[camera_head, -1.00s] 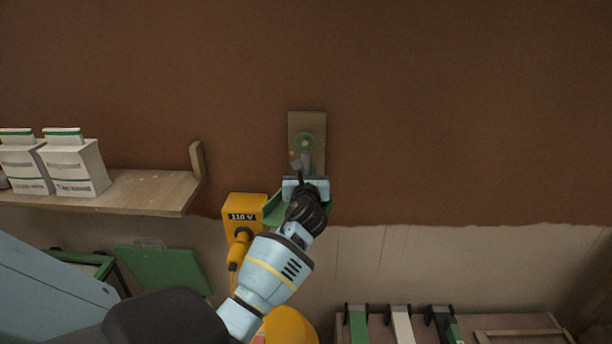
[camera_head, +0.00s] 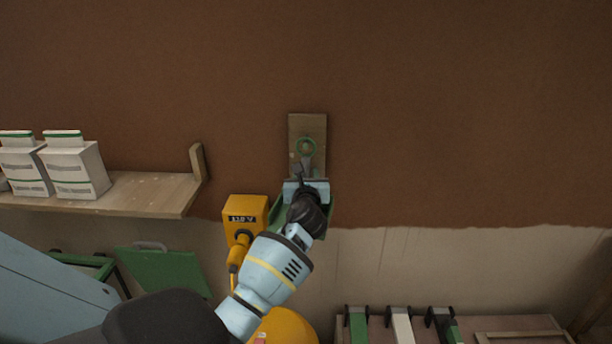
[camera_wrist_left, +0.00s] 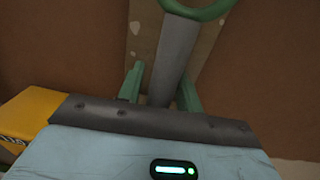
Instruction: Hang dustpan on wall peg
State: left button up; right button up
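The dustpan has a grey handle (camera_wrist_left: 172,60) with a green ring (camera_head: 306,147) at its top; its green pan (camera_head: 284,213) shows partly behind my left gripper. The ring lies in front of a wooden board (camera_head: 317,124) on the brown wall. I cannot make out the peg, nor tell whether the ring is around it. My left gripper (camera_head: 306,178) is at the handle below the ring, its fingers on either side of the handle in the left wrist view (camera_wrist_left: 160,88). It appears shut on the handle. My right gripper is not in view.
A yellow 110 V box (camera_head: 241,210) with a cable is close left of my left gripper. A wooden shelf (camera_head: 150,193) with white cartons (camera_head: 76,170) stands left. Clamps (camera_head: 400,325) lie on a bench at lower right. The wall right of the board is clear.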

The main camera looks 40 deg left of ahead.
pick_arm(q)
jog(key=shift+o, duration=0.9)
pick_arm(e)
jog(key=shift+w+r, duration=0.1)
pick_arm(q)
jog(key=shift+s+d, duration=0.4)
jog(key=shift+d, duration=0.05)
jog(key=v, duration=0.5)
jog(key=shift+s+d+r+p, duration=0.1)
jog(key=shift+s+d+p, duration=0.1)
jog(key=shift+s+p, duration=0.15)
jog(key=shift+s+d, duration=0.3)
jog(key=shift+d, duration=0.05)
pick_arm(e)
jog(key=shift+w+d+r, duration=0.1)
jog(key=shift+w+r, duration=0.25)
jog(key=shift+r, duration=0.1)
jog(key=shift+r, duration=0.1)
